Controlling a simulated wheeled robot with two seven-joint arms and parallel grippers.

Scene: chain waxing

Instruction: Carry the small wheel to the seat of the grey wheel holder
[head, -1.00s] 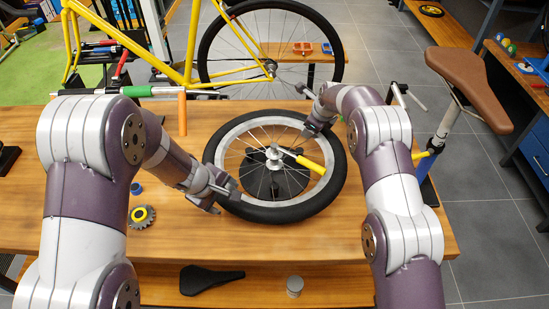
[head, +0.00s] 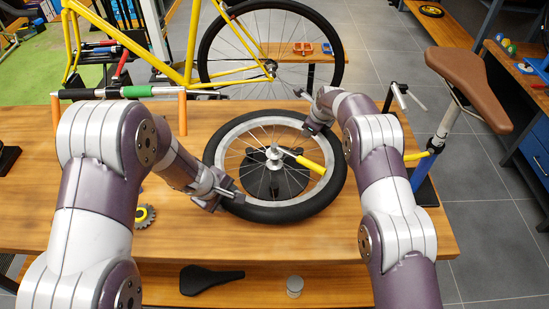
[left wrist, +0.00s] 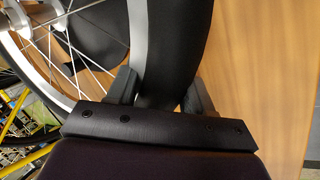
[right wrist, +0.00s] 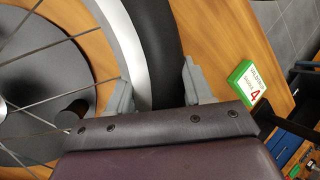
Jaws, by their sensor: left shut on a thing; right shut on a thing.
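The small wheel (head: 283,214), with a black tyre and silver rim, lies flat over the middle of the wooden table. My left gripper (head: 231,195) is shut on its tyre at the front left; in the left wrist view the fingers straddle the tyre (left wrist: 185,50). My right gripper (head: 313,127) is shut on the tyre at the back right; the right wrist view shows one finger on each side of the tyre (right wrist: 160,45). A dark grey round base (head: 285,183), perhaps the wheel holder, shows through the spokes under the hub; I cannot tell whether they touch.
A yellow-handled tool (head: 311,163) shows at the spokes right of the hub. A toothed sprocket (head: 146,215) lies at front left, partly behind my left arm. An orange-legged rack (head: 182,113) stands at back left. A saddle on a post (head: 470,85) stands right of the table.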

